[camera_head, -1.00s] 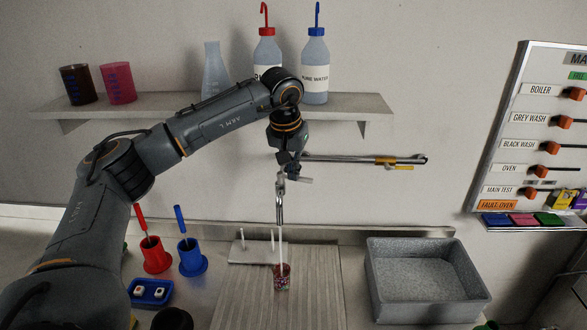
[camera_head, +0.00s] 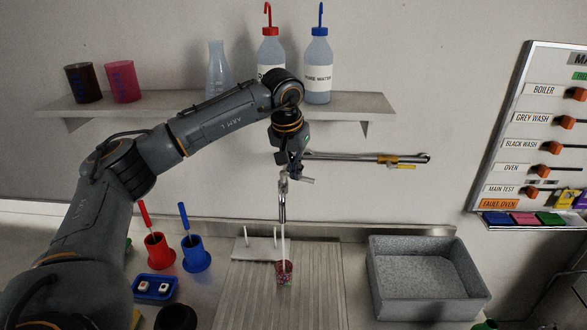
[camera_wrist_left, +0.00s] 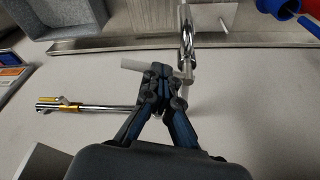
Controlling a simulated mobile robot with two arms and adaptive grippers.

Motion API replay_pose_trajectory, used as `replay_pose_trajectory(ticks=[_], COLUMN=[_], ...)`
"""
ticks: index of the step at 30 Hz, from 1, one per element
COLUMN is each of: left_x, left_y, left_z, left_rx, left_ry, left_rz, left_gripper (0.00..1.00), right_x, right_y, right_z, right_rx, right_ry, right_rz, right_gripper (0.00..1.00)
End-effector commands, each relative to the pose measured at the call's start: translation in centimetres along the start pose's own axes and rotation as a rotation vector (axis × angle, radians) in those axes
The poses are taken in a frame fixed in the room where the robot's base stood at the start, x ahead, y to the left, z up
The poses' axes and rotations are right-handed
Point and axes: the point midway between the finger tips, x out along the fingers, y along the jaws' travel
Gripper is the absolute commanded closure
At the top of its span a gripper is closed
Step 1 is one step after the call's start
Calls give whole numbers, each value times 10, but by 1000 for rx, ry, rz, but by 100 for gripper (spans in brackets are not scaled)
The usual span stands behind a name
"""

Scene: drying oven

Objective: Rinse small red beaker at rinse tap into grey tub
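A small reddish beaker (camera_head: 285,268) with coloured specks in it stands upright on the ribbed drainboard under the tap. The rinse tap (camera_head: 282,205) hangs above it, and a thin pale stream runs from its spout down to the beaker. My left gripper (camera_head: 291,172) is at the tap's handle; in the left wrist view its fingers (camera_wrist_left: 163,76) are closed together around the pale handle rod (camera_wrist_left: 133,65). The grey tub (camera_head: 432,307) stands to the right of the drainboard and looks empty. My right gripper is not in view.
A peg rack (camera_head: 262,256) stands behind the beaker. Red (camera_head: 158,252) and blue (camera_head: 195,255) holders and a blue tray (camera_head: 155,287) are on the left. A metal pipe with a yellow lever (camera_head: 400,166) sticks out right of the tap. A shelf (camera_head: 345,104) holds bottles and beakers.

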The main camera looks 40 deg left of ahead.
Motion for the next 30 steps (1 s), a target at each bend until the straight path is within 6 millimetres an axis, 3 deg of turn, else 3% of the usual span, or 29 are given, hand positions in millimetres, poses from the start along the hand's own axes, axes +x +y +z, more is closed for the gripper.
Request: replay_pose_trajectory(ticks=[13,21,28,29,30], left_x=[7,8,10,10,10], left_y=[-1,1,1,1,1], left_z=[4,-7,-8,-8,-8], left_rx=[-11,-262,-295,-295,-295], left_ry=[-15,-15,-12,-12,-12], left_rz=[-8,-80,-88,-88,-88], left_gripper=[100,100,100,100,92], right_x=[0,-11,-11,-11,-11], right_y=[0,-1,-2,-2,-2], right_z=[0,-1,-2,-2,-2], right_rx=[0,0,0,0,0], right_ry=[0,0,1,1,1], right_rz=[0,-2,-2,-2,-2], right_gripper=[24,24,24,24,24])
